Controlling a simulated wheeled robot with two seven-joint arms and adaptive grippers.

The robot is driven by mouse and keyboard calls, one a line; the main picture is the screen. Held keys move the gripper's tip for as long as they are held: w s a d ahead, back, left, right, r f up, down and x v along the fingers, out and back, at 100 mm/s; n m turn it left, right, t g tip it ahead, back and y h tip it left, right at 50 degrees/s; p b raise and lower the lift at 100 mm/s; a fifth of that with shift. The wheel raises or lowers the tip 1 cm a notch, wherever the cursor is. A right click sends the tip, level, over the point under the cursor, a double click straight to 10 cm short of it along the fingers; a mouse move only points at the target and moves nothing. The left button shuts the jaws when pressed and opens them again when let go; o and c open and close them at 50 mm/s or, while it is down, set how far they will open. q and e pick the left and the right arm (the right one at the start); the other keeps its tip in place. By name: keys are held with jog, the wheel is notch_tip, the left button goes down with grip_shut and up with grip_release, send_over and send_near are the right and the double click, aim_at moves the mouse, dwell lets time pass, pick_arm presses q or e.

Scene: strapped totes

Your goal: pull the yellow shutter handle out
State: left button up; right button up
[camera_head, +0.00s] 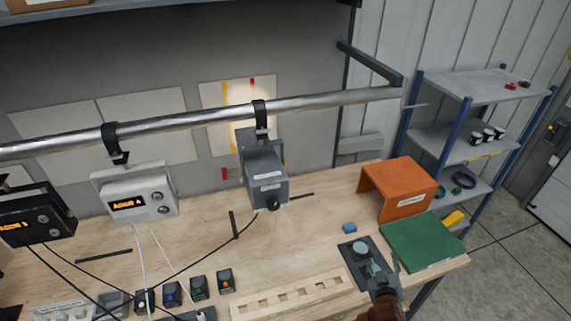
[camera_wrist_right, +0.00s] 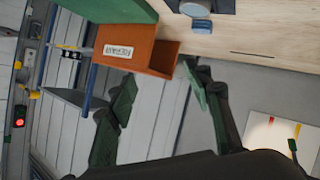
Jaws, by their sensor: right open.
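I cannot make out a yellow shutter handle for certain. A small yellow piece (camera_head: 453,218) shows beside the green mat at the right end of the bench, and I cannot tell whether it is the handle. My right gripper (camera_head: 386,273) is over the bench's front right part, close to a dark plate with a round knob (camera_head: 358,248). In the wrist view my right gripper (camera_wrist_right: 158,75) has its two dark green fingers spread, with nothing between them. My left gripper is not in view.
An orange box (camera_head: 407,203) and a green mat (camera_head: 424,241) take up the bench's right end; the box (camera_wrist_right: 152,54) also shows in the wrist view. A metal rail (camera_head: 320,101) carries hanging devices. A blue-post shelf (camera_head: 455,103) stands at right. The bench's middle is mostly clear.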

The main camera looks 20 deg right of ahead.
jog(key=w+a+r+n+t+y, duration=0.1)
jog(key=w+a+r+n+t, duration=0.3)
jog(key=r, duration=0.4)
jog(key=w+a+r+n+t+y, duration=0.1)
jog(key=w+r+n+t, duration=0.15)
jog(key=w+r, duration=0.45)
jog(key=w+a+r+n+t+y, duration=0.1)
jog(key=w+a+r+n+t, duration=0.3)
jog(key=r, duration=0.6)
jog(key=w+a+r+n+y, duration=0.2)
jog(key=w+a+n+y, duration=0.4)
jog(key=a+n+y, duration=0.25)
jog(key=w+a+f+n+g+y, duration=0.1)
jog(key=w+a+f+n+g, duration=0.1)
jog(key=w, duration=0.4)
jog(key=w+a+f+n+g+y, duration=0.1)
jog(key=w+a+f+n+g, duration=0.1)
jog(key=w+a, duration=0.3)
jog(key=shift+w+a+f+g+y+p, duration=0.4)
jog(key=shift+w+f+g, duration=0.2)
jog(key=shift+w, duration=0.65)
jog(key=shift+d, duration=0.1)
jog(key=shift+c, duration=0.2)
jog(key=shift+f, duration=0.1)
grip_shut()
